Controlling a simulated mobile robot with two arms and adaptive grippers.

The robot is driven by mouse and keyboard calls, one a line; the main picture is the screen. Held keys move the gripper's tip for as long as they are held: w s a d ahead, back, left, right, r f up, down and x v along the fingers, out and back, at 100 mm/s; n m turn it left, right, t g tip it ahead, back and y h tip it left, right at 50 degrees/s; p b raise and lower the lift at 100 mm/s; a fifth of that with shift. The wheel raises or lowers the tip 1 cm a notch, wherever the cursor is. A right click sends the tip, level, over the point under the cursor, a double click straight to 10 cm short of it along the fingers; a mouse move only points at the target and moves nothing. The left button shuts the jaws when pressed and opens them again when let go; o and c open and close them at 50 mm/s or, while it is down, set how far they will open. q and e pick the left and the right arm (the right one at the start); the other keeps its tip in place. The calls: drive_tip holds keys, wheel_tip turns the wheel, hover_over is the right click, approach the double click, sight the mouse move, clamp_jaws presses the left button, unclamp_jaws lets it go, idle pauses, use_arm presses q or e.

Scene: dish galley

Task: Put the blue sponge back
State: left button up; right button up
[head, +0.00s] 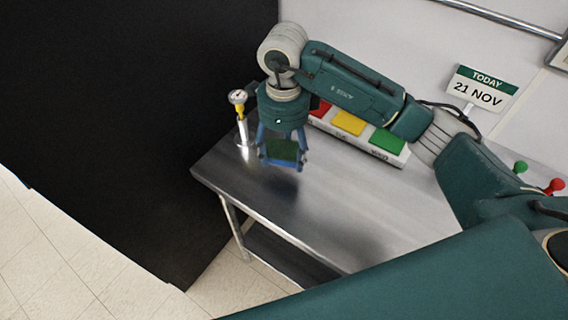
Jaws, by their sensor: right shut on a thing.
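My right gripper (281,146) hangs above the far left part of the steel table, fingers pointing down. It is shut on the blue sponge (283,152), which shows a dark green face and a little blue at its edges between the blue fingers. Most of the sponge's blue part is hidden. A shadow lies on the tabletop below, and the sponge looks clear of the surface. Behind the gripper and arm stands a pale board with red, yellow (348,122) and green (387,141) panels; its left end is hidden. My left gripper is out of view.
A date sign (482,89) reads 21 NOV. Green and red knobs (555,187) are at the right. The steel tabletop (310,205) is bare in front. A black panel (120,120) borders the left.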

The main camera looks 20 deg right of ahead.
sight(284, 176)
drive_tip(key=shift+f, duration=1.2)
wheel_tip(284, 176, down, 3)
drive_tip(key=shift+f+p, duration=0.2)
drive_tip(key=shift+p, duration=0.45)
drive_tip(key=shift+f, duration=0.3)
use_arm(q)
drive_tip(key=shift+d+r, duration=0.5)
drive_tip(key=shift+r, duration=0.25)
use_arm(e)
drive_tip(key=shift+f, duration=0.2)
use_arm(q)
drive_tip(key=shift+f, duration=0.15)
use_arm(e)
drive_tip(key=o, duration=1)
drive_tip(key=shift+r, duration=0.1)
